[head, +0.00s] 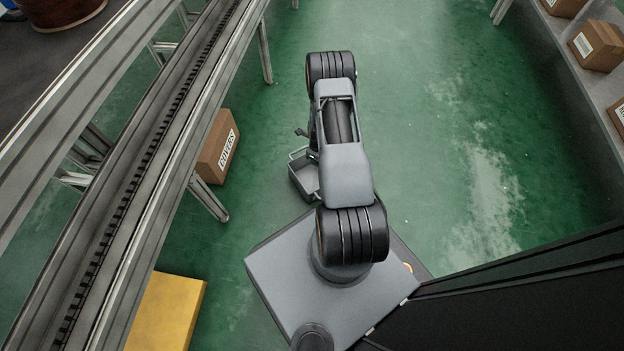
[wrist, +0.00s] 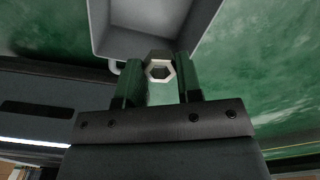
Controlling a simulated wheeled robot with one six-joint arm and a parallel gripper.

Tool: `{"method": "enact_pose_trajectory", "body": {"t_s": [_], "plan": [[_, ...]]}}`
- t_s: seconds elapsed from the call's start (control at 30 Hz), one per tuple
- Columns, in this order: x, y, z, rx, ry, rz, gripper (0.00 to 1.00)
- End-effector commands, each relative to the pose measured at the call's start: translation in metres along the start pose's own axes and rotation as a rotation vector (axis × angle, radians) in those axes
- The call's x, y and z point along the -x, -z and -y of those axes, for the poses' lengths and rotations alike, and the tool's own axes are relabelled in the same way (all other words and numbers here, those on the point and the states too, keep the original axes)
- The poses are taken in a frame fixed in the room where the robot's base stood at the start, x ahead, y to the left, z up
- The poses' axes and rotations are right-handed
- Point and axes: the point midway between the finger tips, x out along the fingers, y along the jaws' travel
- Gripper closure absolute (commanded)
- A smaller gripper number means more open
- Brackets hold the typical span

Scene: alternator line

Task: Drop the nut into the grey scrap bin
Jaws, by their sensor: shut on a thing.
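The nut (wrist: 159,57), a hexagonal ring with a dark outer side, is between the fingertips of my gripper (wrist: 159,75) in the wrist view. The gripper is shut on it. The grey scrap bin (wrist: 97,30) is at the top of the wrist view, beyond and close to the nut, with its open inside showing. In the head view the grey bin (head: 298,158) is left of my arm and partly hidden by it. My gripper is mostly hidden by the arm there, and the nut cannot be made out. I cannot tell how high the nut is relative to the bin's rim.
A conveyor (head: 150,160) runs along the left. A cardboard box (head: 212,150) sits beside its legs, and a yellow block (head: 168,312) is at the lower left. A shelf with boxes (head: 597,45) stands at the right. The green floor (head: 450,130) between is clear.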

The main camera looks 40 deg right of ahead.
Motion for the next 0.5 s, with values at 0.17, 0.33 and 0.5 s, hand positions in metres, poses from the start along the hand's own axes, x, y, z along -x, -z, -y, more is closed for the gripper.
{"method": "enact_pose_trajectory", "body": {"t_s": [0.17, 0.33, 0.5], "plan": [[-0.0169, -0.0001, 0.0000, 0.001, 0.000, 0.000, 0.90], [-0.0175, -0.0002, 0.0001, 0.001, 0.000, 0.000, 0.90], [-0.0171, -0.0002, 0.0001, 0.001, 0.000, 0.000, 0.63]]}}
